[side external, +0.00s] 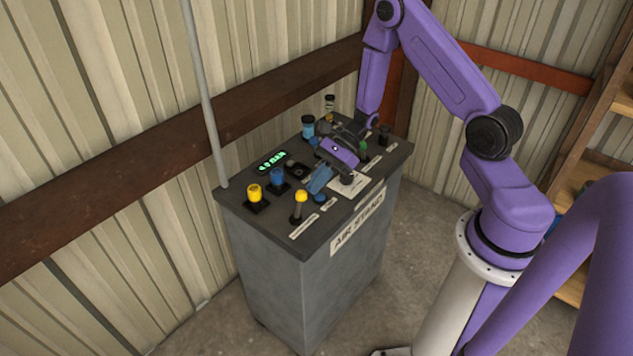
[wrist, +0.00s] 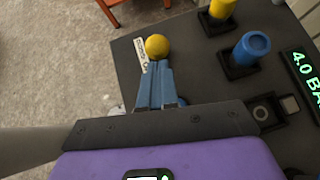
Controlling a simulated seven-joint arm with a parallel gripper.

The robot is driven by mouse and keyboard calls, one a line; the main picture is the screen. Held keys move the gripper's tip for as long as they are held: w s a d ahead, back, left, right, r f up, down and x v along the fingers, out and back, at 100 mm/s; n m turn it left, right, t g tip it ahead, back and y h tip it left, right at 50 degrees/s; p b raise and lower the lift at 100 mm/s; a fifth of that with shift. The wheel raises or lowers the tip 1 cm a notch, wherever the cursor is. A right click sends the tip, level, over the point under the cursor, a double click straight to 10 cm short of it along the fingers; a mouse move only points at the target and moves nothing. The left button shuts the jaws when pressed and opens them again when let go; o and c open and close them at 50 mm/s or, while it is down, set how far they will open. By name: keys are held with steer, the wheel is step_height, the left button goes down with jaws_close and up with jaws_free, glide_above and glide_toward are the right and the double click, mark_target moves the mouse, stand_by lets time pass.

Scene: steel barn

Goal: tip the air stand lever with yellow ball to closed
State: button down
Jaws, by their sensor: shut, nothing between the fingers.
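The lever with the yellow ball (side external: 301,196) stands near the front left edge of the air stand's top, its short stem rising from a dark base. It looks close to upright, but its exact tilt is hard to judge. In the wrist view the yellow ball (wrist: 158,46) shows just past my fingertips, and its stem is hidden. My gripper (side external: 314,188) has blue fingers, shut and empty, angled down over the panel to the right of the ball. The closed fingers also fill the middle of the wrist view (wrist: 156,72). Whether they touch the ball is unclear.
A yellow knob (side external: 254,191) and a blue knob (side external: 277,177) stand left of and behind the lever. A green display (side external: 271,161) lies behind them. A small blue cap (side external: 320,198) sits right of the lever. A pipe (side external: 205,95) rises at the stand's left corner.

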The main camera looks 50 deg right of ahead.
mark_target(303, 192)
steer(key=shift+a+r, duration=0.1)
steer(key=shift+a, duration=0.05)
stand_by(0.3)
steer(key=shift+a+r+h, duration=0.15)
steer(key=shift+a+h, duration=0.05)
steer(key=shift+h, duration=0.2)
steer(key=shift+a+r, duration=0.1)
steer(key=shift+a, duration=0.05)
steer(key=shift+a+r+h, duration=0.35)
steer(key=shift+a+h, duration=0.25)
steer(key=shift+h, duration=0.05)
steer(key=shift+a+r+h, duration=0.3)
steer(key=shift+a+h, duration=0.25)
steer(key=shift+h, duration=0.1)
steer(key=shift+a+r+n+h, duration=0.15)
steer(key=shift+a+r+h, duration=0.05)
steer(key=shift+a+h, duration=0.75)
steer(key=shift+a+r+n+h, duration=0.15)
steer(key=shift+a+h, duration=0.6)
steer(key=shift+a, duration=0.4)
steer(key=shift+r, duration=0.8)
